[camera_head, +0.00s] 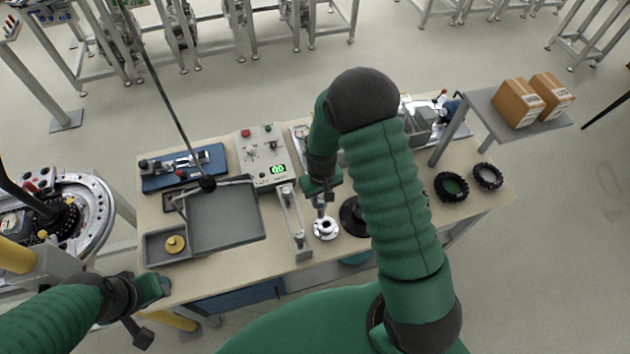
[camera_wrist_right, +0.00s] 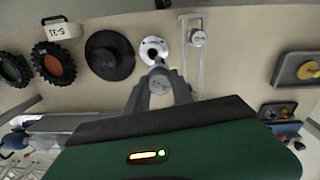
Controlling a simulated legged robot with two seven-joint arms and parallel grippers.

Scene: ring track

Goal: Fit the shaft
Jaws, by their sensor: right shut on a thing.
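My right gripper (camera_head: 321,200) points down over the workbench (camera_head: 290,262). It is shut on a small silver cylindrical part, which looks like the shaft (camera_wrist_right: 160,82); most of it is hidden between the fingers. A round bright metal flange (camera_head: 326,228) with a central hub lies on the bench just below the gripper. In the right wrist view the flange (camera_wrist_right: 153,48) shows just beyond the fingertips. I cannot tell whether the shaft touches it. My left gripper (camera_head: 150,293) is at the bench's front left corner, apart from the shaft; its jaw opening is unclear.
A black disc (camera_wrist_right: 110,55) lies beside the flange, and two black rings (camera_head: 452,187) lie farther right. A metal rail fixture (camera_head: 297,228) stands close left. A control box (camera_head: 262,155), grey tray (camera_head: 225,222) and yellow knobbed part (camera_head: 175,244) occupy the left side.

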